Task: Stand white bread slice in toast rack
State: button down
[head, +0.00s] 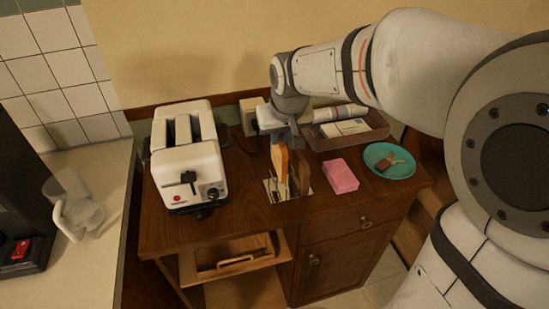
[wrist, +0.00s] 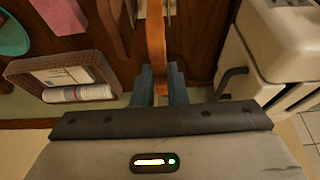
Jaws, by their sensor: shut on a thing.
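My gripper (head: 284,139) is shut on the white bread slice (head: 279,162), which hangs upright below the jaws with an orange-brown crust. In the wrist view the slice (wrist: 155,38) shows edge-on between the two fingers (wrist: 160,84). The metal toast rack (head: 269,194) stands on the wooden cabinet top, below the slice and close to its lower edge. I cannot tell whether the slice is inside a slot or touching the rack. A darker brown slice (head: 303,172) stands upright at the rack's right side.
A white toaster (head: 185,160) stands left of the rack. A pink block (head: 341,176) and a teal plate (head: 377,168) with a brown piece lie to the right. A brown tray (head: 370,137) with papers is behind. The cabinet's front edge is clear.

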aim_at(278, 157)
notch_tip(278, 157, down, 2)
jog(key=shift+s+a+f, duration=0.1)
jog(key=shift+s+f, duration=0.05)
jog(key=shift+f, duration=0.05)
notch_tip(278, 157, down, 4)
jog(key=shift+a+r, duration=0.15)
jog(key=shift+r, duration=0.1)
jog(key=shift+f, duration=0.45)
jog(key=c, duration=1.5)
grip_release()
jog(key=shift+o, duration=0.2)
